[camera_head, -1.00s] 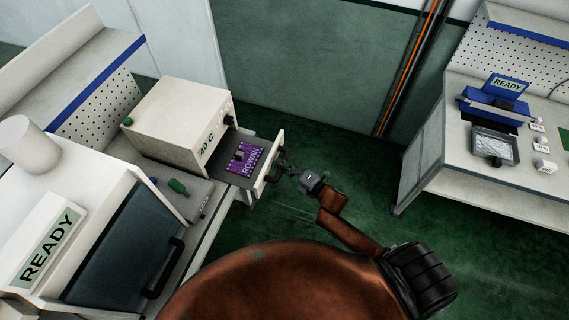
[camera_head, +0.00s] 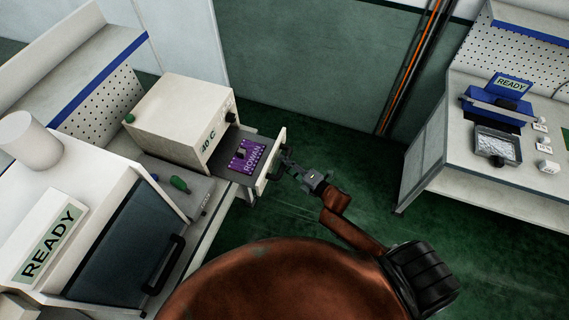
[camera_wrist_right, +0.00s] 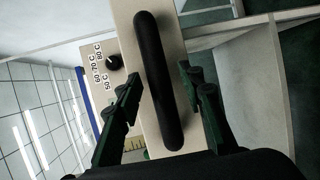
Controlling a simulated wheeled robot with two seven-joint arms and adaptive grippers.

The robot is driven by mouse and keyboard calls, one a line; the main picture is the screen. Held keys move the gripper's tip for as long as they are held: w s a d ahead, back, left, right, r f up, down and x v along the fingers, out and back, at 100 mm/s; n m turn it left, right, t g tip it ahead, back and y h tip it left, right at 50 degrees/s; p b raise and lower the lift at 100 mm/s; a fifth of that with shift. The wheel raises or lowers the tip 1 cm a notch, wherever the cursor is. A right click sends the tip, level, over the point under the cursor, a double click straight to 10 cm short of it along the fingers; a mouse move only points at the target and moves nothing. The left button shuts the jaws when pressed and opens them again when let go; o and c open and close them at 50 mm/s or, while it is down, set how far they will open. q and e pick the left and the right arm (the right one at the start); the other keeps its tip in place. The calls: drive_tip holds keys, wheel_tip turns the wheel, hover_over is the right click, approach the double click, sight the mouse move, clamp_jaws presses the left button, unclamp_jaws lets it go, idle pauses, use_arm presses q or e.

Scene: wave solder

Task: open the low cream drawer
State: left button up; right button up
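The low cream drawer (camera_head: 280,150) stands pulled out from under the cream box marked 40 C (camera_head: 175,115). A purple board (camera_head: 248,156) lies inside it. The drawer's black bar handle (camera_head: 274,168) is on its front; it also shows in the right wrist view (camera_wrist_right: 158,85). My right gripper (camera_head: 288,163) is at the handle. In the wrist view its two dark fingers (camera_wrist_right: 160,92) are spread, one on each side of the handle, with gaps visible between fingers and bar. My left gripper is out of view.
A machine with a READY sign (camera_head: 50,243) and its own dark handle (camera_head: 165,265) stands at the lower left. A second bench (camera_head: 450,175) with a blue READY device (camera_head: 505,95) is at the right. The green floor (camera_head: 340,150) between the benches is clear.

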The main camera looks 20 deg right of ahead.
drive_tip(key=v, duration=1.1)
drive_tip(key=shift+s+d, duration=0.1)
drive_tip(key=shift+s, duration=0.05)
drive_tip(key=s+d+f+m+g+h, duration=0.2)
drive_tip(key=s+d+f+m, duration=0.2)
drive_tip(key=f, duration=0.7)
drive_tip(key=s+d+f+m+g+h, duration=0.2)
drive_tip(key=s+d+f+m, duration=0.15)
drive_tip(key=f, duration=0.65)
drive_tip(key=s+d+f+m+g+h, duration=0.25)
drive_tip(key=s+f+m, duration=0.2)
drive_tip(key=f, duration=0.65)
drive_tip(key=s+a+f+m+g, duration=0.2)
drive_tip(key=s+f, duration=0.4)
drive_tip(key=s, duration=0.4)
drive_tip(key=s+a+f+m+g, duration=0.2)
drive_tip(key=s+f+m+g, duration=0.1)
drive_tip(key=s+f, duration=0.4)
drive_tip(key=s+a+f+m+g, duration=0.2)
drive_tip(key=s+f+m, duration=0.3)
drive_tip(key=s, duration=0.8)
drive_tip(key=shift+s+f, duration=0.4)
drive_tip(key=shift+f, duration=0.55)
